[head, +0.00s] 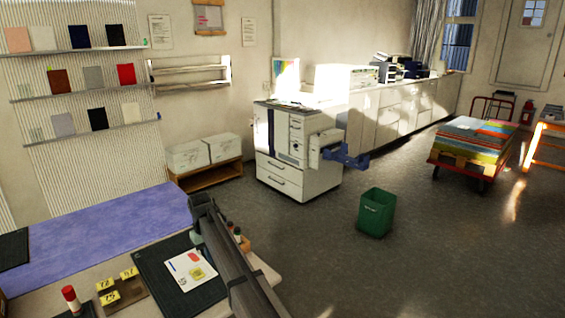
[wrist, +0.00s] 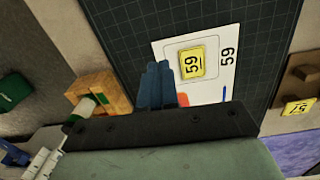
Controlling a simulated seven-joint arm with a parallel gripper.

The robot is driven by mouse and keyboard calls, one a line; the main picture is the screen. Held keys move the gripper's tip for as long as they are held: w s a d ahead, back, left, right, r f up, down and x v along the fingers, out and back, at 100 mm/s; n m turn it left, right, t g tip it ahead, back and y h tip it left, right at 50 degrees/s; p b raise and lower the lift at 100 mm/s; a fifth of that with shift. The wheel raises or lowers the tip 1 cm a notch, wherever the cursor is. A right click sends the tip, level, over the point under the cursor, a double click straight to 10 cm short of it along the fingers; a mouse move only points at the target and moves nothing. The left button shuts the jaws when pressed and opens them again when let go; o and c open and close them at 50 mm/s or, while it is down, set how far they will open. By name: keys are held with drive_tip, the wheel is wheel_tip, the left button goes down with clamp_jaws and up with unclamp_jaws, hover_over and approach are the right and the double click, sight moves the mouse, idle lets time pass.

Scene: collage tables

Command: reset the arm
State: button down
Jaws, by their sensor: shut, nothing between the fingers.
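My gripper (wrist: 158,82) shows in the wrist view with its blue fingers together and nothing between them. It is over a white card (wrist: 213,47) on a dark gridded cutting mat (wrist: 125,20). A yellow tag marked 59 (wrist: 192,63) lies flat on the card, beside a printed 59, apart from the fingers in the picture. The lower part of the card is hidden behind my gripper. In the head view my dark arm (head: 235,262) crosses the right part of the table, and the fingers cannot be made out there.
A wooden block (wrist: 95,92) holding a small bottle stands left of the mat in the wrist view. A brown holder (wrist: 300,75) with yellow tags is at the right. In the head view, a red-topped object (head: 70,296) stands near the front, and a purple mat (head: 110,232) lies behind.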

drive_tip(key=s+d+f+m+h, duration=0.1)
drive_tip(key=d+f+m, duration=0.1)
drive_tip(key=d, duration=0.8)
drive_tip(key=s+d+f+m+h, duration=0.1)
drive_tip(key=s+d+f, duration=0.1)
drive_tip(key=d, duration=0.9)
drive_tip(key=s+d+f+g, duration=0.1)
drive_tip(key=s+d+f, duration=0.4)
drive_tip(key=f, duration=0.4)
drive_tip(key=s+d+f+m+g, duration=0.1)
drive_tip(key=s+d+f, duration=0.5)
drive_tip(key=f, duration=0.3)
drive_tip(key=s+d+f+m+g, duration=0.1)
drive_tip(key=s+d+f, duration=0.4)
drive_tip(key=s+f, duration=0.2)
drive_tip(key=shift+d+f+g+y, duration=0.25)
drive_tip(key=shift+f+g+y, duration=0.05)
drive_tip(key=shift+f, duration=0.7)
drive_tip(key=s+d+f+m+g, duration=0.1)
drive_tip(key=s+f, duration=0.3)
drive_tip(key=s, duration=0.6)
drive_tip(key=s+d+f+m+g+y, duration=0.1)
drive_tip(key=s+d+f, duration=0.3)
drive_tip(key=s, duration=0.6)
drive_tip(key=s+d+f+m+g, duration=0.1)
drive_tip(key=s+d+f, duration=0.2)
drive_tip(key=s, duration=0.7)
drive_tip(key=shift+d+f+y, duration=0.2)
drive_tip(key=shift+f+y, duration=0.2)
drive_tip(key=shift+f, duration=0.1)
